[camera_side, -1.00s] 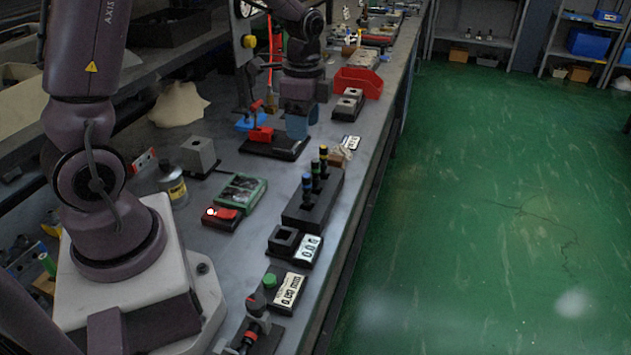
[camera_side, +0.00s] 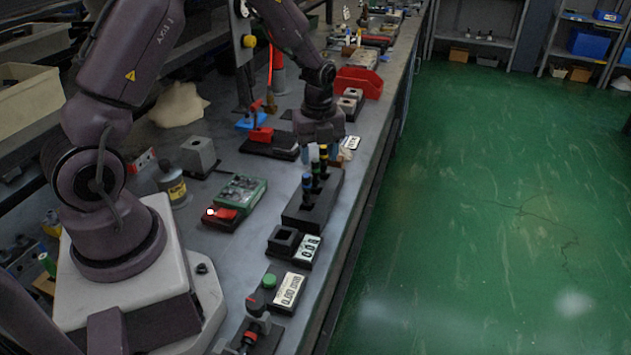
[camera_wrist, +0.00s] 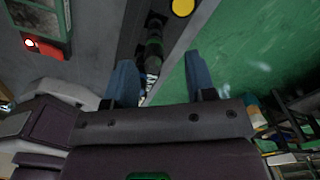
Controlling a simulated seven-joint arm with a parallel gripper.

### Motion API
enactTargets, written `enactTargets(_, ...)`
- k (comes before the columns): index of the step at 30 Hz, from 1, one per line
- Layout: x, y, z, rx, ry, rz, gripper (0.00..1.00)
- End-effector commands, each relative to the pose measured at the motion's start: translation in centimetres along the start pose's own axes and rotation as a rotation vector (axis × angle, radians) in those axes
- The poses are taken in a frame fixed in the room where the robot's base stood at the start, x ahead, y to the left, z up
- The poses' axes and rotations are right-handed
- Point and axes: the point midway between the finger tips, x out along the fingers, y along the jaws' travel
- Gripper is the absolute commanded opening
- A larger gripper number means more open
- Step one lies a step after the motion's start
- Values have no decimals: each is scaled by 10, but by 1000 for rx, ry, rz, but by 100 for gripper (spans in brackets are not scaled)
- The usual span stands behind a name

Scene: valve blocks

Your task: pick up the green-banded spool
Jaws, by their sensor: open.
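A black rack (camera_side: 312,205) on the bench holds upright dark spools in a row in the side view. The green-banded spool (camera_side: 315,167) stands in the middle, between the blue-banded spool (camera_side: 307,184) in front and the yellow-banded spool (camera_side: 323,154) behind. My gripper (camera_side: 323,150) is above the rack's far end, pointing down, close to the spool tops. In the wrist view, my gripper (camera_wrist: 161,85) shows two blue fingers spread apart with nothing held. A dark spool with a greenish band (camera_wrist: 153,46) shows beyond the gap between them.
A green-edged tray (camera_side: 241,190) with a red part lies left of the rack. A red bin (camera_side: 359,82) stands behind. The bench's right edge is close to the rack.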

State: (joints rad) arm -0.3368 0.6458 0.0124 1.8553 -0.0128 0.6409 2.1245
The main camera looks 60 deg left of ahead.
Motion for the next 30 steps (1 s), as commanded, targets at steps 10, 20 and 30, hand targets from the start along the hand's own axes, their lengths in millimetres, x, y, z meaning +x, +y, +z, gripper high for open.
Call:
enactTargets(10, 39, 7, 3, -2, 1, 4, 51)
enactTargets(20, 57, 5, 3, -1, -1, -1, 51)
enactTargets(30, 56, 6, 3, -1, 0, 0, 0)
